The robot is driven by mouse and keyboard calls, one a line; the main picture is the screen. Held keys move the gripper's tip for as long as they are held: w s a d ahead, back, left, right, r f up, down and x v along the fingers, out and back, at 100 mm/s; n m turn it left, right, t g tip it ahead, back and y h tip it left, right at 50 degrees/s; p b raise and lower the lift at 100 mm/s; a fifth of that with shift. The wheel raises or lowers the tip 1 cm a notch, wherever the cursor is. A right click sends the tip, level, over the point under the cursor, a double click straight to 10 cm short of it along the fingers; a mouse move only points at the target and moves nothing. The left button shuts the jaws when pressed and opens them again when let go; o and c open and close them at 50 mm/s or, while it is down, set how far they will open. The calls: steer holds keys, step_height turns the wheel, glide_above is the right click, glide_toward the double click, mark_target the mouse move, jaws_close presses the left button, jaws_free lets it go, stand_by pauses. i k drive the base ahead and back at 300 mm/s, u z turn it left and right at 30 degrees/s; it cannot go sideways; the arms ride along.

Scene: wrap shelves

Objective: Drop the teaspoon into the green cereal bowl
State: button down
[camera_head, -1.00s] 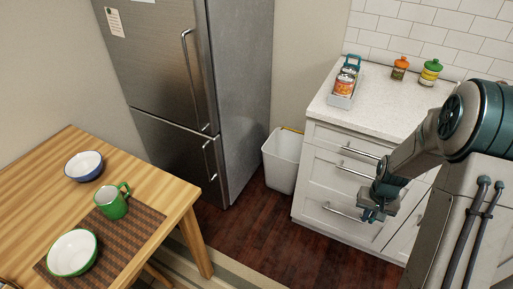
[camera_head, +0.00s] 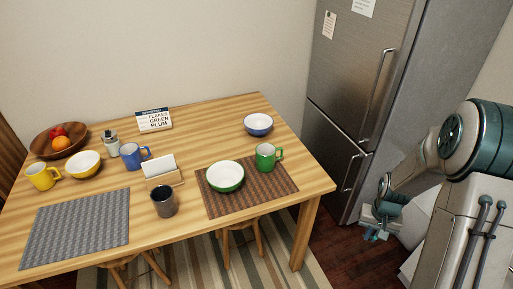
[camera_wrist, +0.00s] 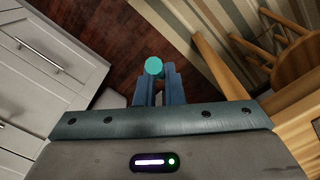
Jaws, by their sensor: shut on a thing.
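The green cereal bowl (camera_head: 225,176), white inside with a green outside and rim, stands upright on the brown placemat on the wooden table. It looks empty. My gripper (camera_head: 380,222) is off the table's right end, in front of the fridge, well apart from the bowl. In the wrist view my gripper (camera_wrist: 155,88) is shut on a teal thing with a round end, which I take for the teaspoon (camera_wrist: 154,67). Only this end shows clearly; the rest is hidden by the fingers and the view angle.
A green mug (camera_head: 267,157) stands right of the bowl, and a blue bowl (camera_head: 258,124) behind it. A dark cup (camera_head: 163,202) and a napkin holder (camera_head: 161,170) stand to its left. Stools are under the table's front edge (camera_head: 180,239). The fridge (camera_head: 385,90) stands at right.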

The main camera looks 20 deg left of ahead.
mark_target(235, 186)
steer(key=u, duration=1.35)
